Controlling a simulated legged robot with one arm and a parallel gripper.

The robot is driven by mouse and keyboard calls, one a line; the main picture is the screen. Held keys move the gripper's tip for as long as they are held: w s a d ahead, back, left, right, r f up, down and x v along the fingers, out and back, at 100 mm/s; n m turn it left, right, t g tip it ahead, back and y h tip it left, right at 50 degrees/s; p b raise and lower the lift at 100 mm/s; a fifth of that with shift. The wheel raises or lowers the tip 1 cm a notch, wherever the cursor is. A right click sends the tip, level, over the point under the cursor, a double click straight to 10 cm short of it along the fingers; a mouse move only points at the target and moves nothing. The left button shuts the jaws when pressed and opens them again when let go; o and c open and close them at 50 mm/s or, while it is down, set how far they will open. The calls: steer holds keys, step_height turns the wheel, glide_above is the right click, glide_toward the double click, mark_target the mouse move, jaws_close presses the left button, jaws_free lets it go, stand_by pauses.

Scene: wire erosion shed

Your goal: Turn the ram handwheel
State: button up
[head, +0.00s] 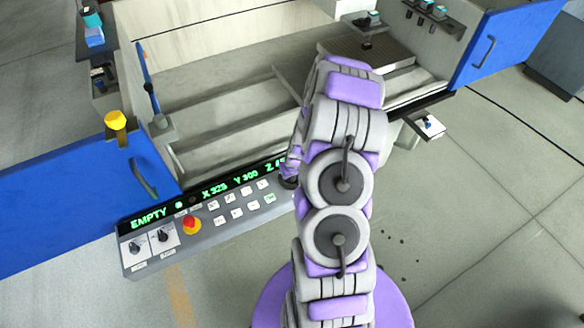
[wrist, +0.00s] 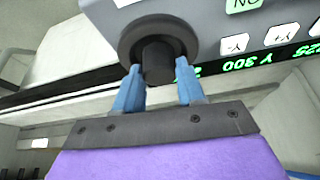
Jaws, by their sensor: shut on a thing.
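The ram handwheel (wrist: 157,28) is a dark round wheel with a stubby black hub on the grey control panel. In the wrist view my gripper (wrist: 157,82) has its two blue fingers on either side of that hub, shut on it. In the head view the dark edge of the handwheel (head: 288,182) shows at the panel's right end, beside my purple and grey arm. My arm hides the rest of the wheel and the fingers there.
The control panel (head: 240,224) has a green display reading EMPTY, X 325 and Y 300, white buttons, black knobs and a red emergency button (head: 190,225). Blue doors (head: 512,38) flank the machine bed. A small ledge (head: 428,126) juts out right of my arm.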

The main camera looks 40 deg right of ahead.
steer(key=m+p, duration=0.2)
steer(key=m+h+p, duration=0.1)
steer(key=shift+w+a+r+m+g+p, duration=0.1)
steer(key=shift+w+r+m+g+p, duration=0.05)
steer(key=shift+r+m+g+p, duration=0.2)
steer(key=m+g+h+p, duration=0.1)
steer(key=m+p, duration=0.2)
steer(key=p, duration=0.1)
steer(key=shift+w+m+p, duration=0.1)
steer(key=shift+m+p, duration=0.15)
steer(key=shift+p, duration=0.15)
steer(key=m+p, duration=0.2)
steer(key=p, duration=0.1)
steer(key=m+g+p, duration=0.1)
steer(key=p, duration=0.2)
steer(key=shift+w+f+m+g+h, duration=0.1)
steer(key=shift+m+g+h, duration=0.15)
steer(key=shift+m+h, duration=0.15)
steer(key=shift+f+p, duration=0.1)
steer(key=shift+p, duration=0.3)
steer(key=shift+f+m, duration=0.1)
steer(key=shift+m, duration=0.2)
steer(key=o, duration=1)
steer(key=shift+o, duration=0.2)
